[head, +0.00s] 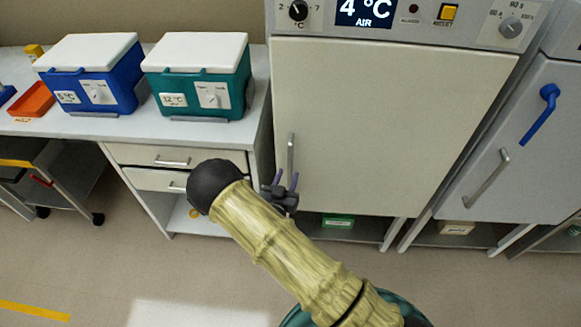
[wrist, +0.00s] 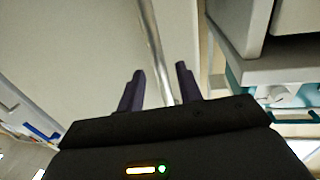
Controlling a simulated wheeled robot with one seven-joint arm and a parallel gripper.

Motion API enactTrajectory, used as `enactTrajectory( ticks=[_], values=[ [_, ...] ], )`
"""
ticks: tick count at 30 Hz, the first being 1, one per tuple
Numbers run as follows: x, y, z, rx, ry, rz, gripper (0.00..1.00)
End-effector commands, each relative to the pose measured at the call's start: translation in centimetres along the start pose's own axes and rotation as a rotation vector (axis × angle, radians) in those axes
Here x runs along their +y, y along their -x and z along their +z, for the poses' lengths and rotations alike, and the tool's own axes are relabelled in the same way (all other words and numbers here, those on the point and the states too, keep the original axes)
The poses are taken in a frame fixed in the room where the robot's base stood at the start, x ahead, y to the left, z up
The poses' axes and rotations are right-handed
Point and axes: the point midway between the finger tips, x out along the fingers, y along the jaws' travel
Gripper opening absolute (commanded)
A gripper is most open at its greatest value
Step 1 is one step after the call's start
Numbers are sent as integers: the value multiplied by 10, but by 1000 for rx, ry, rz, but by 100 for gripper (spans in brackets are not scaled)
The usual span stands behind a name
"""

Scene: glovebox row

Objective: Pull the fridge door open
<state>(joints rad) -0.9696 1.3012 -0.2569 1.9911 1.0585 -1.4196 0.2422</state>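The fridge is the pale unit under a panel reading 4 °C. Its door (head: 385,120) is shut, with a vertical metal bar handle (head: 291,150) near the left edge. My gripper (head: 286,176) is at the handle's lower part, its two purple-grey fingers pointing at the door. In the wrist view my gripper (wrist: 160,69) is open, with a clear gap between the fingers. The handle (wrist: 153,40) runs down through that gap, seemingly touching neither finger. How deep it sits between them, I cannot tell.
A counter (head: 185,130) with drawers (head: 165,157) and two cool boxes, blue (head: 100,90) and teal (head: 215,95), adjoins the fridge's left side. Another grey cabinet (head: 515,150) with a blue lever (head: 540,112) stands right. A cart (head: 55,175) is far left. The floor in front is open.

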Motion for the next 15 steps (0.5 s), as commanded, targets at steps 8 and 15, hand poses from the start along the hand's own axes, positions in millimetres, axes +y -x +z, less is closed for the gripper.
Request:
enactTrajectory(
  ticks=[8,15],
  values=[
    [1,-37,0,1,0,2,35],
    [0,-41,0,0,1,1,35]
  ],
)
